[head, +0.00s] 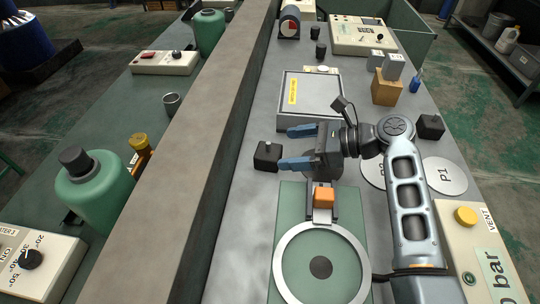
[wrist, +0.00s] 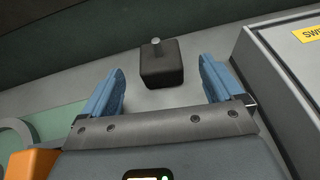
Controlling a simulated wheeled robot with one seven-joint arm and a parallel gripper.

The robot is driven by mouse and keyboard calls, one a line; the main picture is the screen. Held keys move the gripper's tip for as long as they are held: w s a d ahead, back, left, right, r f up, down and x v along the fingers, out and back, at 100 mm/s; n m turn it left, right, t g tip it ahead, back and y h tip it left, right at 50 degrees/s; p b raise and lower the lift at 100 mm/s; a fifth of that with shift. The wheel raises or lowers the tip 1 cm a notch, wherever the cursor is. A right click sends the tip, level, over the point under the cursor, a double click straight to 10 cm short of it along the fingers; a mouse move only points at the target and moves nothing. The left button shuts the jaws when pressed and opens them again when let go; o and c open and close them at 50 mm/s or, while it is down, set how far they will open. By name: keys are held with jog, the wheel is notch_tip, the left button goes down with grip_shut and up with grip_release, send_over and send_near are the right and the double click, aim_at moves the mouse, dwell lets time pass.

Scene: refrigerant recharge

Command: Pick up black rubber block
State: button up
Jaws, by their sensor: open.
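The black rubber block (head: 267,156) sits on the grey bench in the head view, near the brown beam on its left. It has a small peg on its top. In the wrist view the block (wrist: 161,64) lies just ahead of and between the blue fingertips, apart from both. My gripper (head: 292,147) is open, empty and low over the bench, pointing left at the block. Its blue fingers also show in the wrist view (wrist: 158,85). A second black block (head: 430,126) sits at the right edge of the bench, behind my arm.
A grey box with a yellow label (head: 312,98) stands close beyond my gripper. A green plate with a white ring (head: 281,262) and an orange block (head: 324,197) lies on the near side. The brown beam (head: 215,130) bounds the bench on the left.

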aim_at(272, 150)
jog(key=x, duration=0.6)
jog(key=shift+a+f+p, duration=0.2)
jog(key=shift+a+p, duration=0.15)
jog(key=c, duration=1.2)
